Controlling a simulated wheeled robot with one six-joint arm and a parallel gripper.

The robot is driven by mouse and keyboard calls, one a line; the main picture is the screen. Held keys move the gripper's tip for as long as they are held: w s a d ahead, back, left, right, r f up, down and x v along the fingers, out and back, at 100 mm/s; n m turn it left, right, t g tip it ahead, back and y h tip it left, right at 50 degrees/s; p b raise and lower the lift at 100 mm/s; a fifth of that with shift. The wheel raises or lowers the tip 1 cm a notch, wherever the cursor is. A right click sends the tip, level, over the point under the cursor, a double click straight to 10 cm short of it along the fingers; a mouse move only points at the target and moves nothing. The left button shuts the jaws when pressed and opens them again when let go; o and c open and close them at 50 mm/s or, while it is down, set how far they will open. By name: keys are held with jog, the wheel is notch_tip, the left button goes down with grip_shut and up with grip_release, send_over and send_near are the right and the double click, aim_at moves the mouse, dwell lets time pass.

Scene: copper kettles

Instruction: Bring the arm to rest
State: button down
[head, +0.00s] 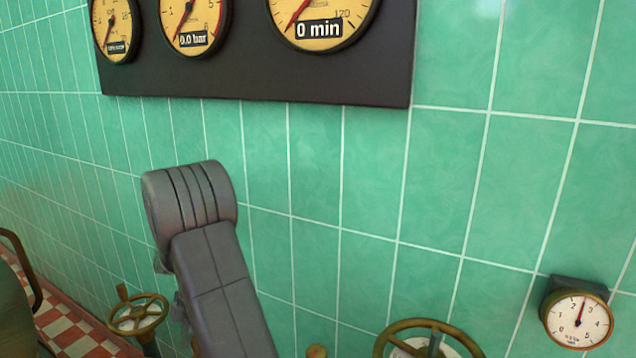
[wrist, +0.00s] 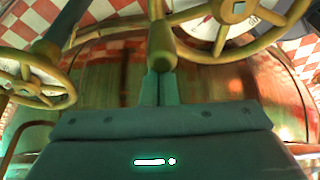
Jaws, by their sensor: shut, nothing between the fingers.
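My arm (head: 215,270) rises from the bottom of the head view, left of the middle, and bends at a thick ribbed joint in front of the tiled wall. My gripper is not clearly visible in that view. In the wrist view my gripper (wrist: 158,88) has its fingers together, with nothing between them. Beyond the fingertips stands a brass valve stem or post (wrist: 162,45); I cannot tell whether they touch it.
Brass handwheels show left (head: 138,314) and right (head: 428,335) of my arm. A dark panel (head: 260,75) with several gauges hangs above on the green wall. A small dial (head: 578,320) is at right. A copper kettle (wrist: 110,75) fills the wrist view's middle.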

jog(key=shift+s, duration=0.1)
dwell(0.3)
notch_tip(320, 180, up, 9)
notch_tip(320, 180, down, 9)
jog(key=s+r+n+g+h+p, duration=0.1)
jog(key=s+r+n+p, duration=0.1)
jog(key=s+n+p, duration=0.2)
jog(key=shift+s+a+r+n+h+p, duration=0.25)
jog(key=shift+s+a+n+h, duration=0.2)
jog(key=shift+s+n, duration=1.65)
